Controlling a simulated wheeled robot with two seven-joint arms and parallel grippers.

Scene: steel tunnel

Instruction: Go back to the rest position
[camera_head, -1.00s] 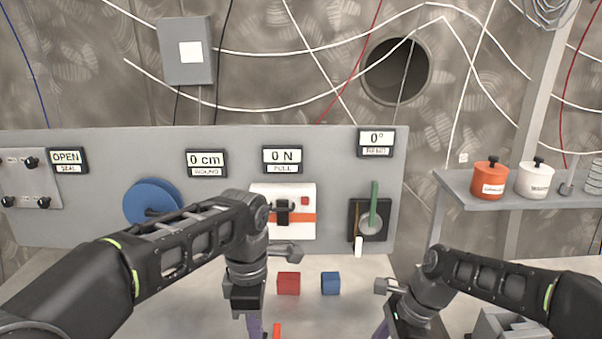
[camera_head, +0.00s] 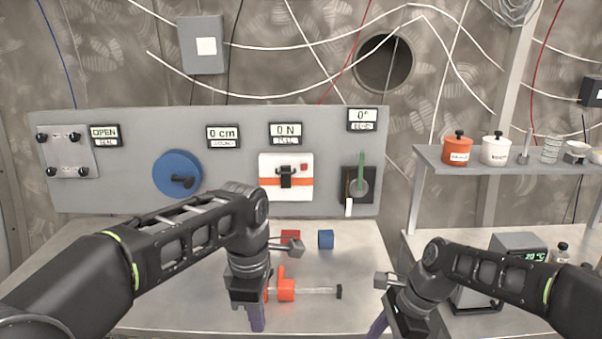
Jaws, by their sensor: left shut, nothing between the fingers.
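My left gripper (camera_head: 257,318) points down over the front of the bench, its purple fingers together with nothing between them. My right gripper (camera_head: 378,328) is at the lower middle right. Only part of one purple finger shows, so its opening cannot be told. Both arms are bent in front of me, elbows out to the sides. An orange tool with a grey shaft (camera_head: 315,290) lies on the bench just right of my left gripper; its left part is hidden behind the gripper. A red block (camera_head: 290,236) and a blue block (camera_head: 326,239) sit farther back.
A grey panel (camera_head: 120,190) behind the bench (camera_head: 190,310) carries a blue wheel (camera_head: 177,174), a white-orange box (camera_head: 286,190) and a green lever (camera_head: 361,175). A shelf (camera_head: 455,169) at right holds orange and white pots. A device reading 20 °C (camera_head: 518,244) stands below.

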